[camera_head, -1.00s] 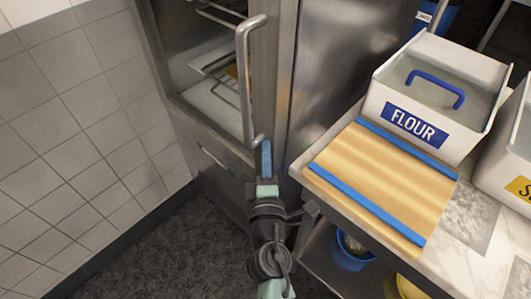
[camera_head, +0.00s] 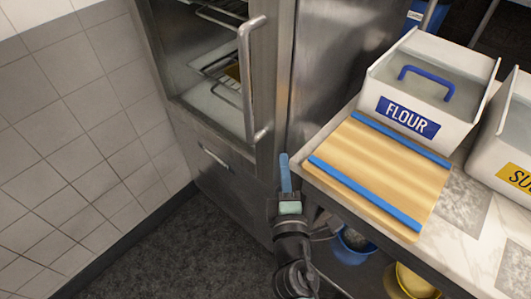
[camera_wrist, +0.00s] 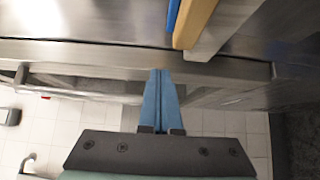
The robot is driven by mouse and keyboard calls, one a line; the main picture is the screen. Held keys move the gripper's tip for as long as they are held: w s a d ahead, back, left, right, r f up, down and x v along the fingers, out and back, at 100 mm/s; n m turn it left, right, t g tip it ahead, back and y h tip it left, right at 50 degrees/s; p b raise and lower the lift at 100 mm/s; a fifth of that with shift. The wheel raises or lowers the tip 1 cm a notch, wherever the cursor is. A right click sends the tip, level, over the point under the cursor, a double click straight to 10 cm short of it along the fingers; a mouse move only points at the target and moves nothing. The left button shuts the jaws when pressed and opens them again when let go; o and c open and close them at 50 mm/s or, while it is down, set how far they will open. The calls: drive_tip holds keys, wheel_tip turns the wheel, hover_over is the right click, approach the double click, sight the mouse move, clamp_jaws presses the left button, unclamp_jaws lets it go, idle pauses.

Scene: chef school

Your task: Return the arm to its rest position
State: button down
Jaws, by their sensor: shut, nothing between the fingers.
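My gripper (camera_head: 285,172) has blue fingers and stands in front of the steel cabinet, just left of the counter's near-left corner. In the wrist view my gripper (camera_wrist: 160,85) has its two blue fingers together with nothing between them. My dark arm runs down to the bottom edge of the head view.
A steel cabinet (camera_head: 220,160) with a long handle (camera_head: 246,80) stands behind my gripper. To the right, a marble counter (camera_head: 445,255) holds a wooden board (camera_head: 375,175) with blue strips and a white flour bin (camera_head: 450,125). Dark floor (camera_head: 180,250) is clear at left.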

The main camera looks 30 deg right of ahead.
drive_tip(key=shift+s+d, duration=0.45)
drive_tip(key=shift+s, duration=0.3)
drive_tip(key=shift+s+d, duration=0.45)
drive_tip(key=shift+s, duration=0.3)
